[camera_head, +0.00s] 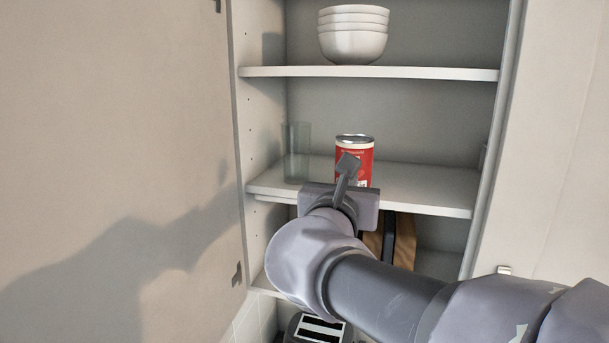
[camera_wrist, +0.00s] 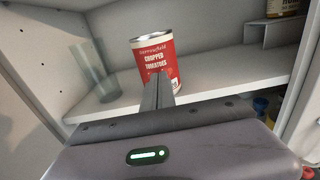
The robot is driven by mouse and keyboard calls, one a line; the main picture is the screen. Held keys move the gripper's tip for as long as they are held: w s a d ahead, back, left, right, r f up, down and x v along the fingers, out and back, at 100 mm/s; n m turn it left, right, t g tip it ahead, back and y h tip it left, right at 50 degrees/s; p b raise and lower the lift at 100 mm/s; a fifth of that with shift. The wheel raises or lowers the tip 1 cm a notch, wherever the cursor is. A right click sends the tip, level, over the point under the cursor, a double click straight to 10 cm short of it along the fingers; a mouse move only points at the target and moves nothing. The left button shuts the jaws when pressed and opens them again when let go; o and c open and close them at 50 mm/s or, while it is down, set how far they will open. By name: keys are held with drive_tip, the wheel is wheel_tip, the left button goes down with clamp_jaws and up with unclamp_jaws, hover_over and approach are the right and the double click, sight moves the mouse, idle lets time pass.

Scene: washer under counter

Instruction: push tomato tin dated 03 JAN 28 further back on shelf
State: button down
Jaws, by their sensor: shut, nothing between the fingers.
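A red and white tin (camera_head: 367,166) stands upright on the middle shelf (camera_head: 425,190). In the wrist view its label (camera_wrist: 152,58) reads "chopped tomatoes"; no date is readable. My gripper (camera_head: 348,163) is shut and empty, its fingers pointing at the front of the tin. In the wrist view the fingertips (camera_wrist: 159,80) overlap the lower middle of the label. I cannot tell whether they touch the tin. The fingers hide part of the tin's front and base.
A clear glass (camera_head: 297,153) stands left of the tin. Stacked white bowls (camera_head: 353,45) sit on the shelf above. In the wrist view another tin (camera_wrist: 282,8) stands on a grey riser (camera_wrist: 268,35) at right. Shelf behind the red tin looks clear.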

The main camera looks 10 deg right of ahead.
drive_tip(key=shift+w+d, duration=0.15)
drive_tip(key=shift+w, duration=0.2)
drive_tip(key=b+x, duration=0.2)
drive_tip(key=x, duration=0.8)
drive_tip(key=shift+b, duration=0.3)
drive_tip(key=shift+f, duration=0.1)
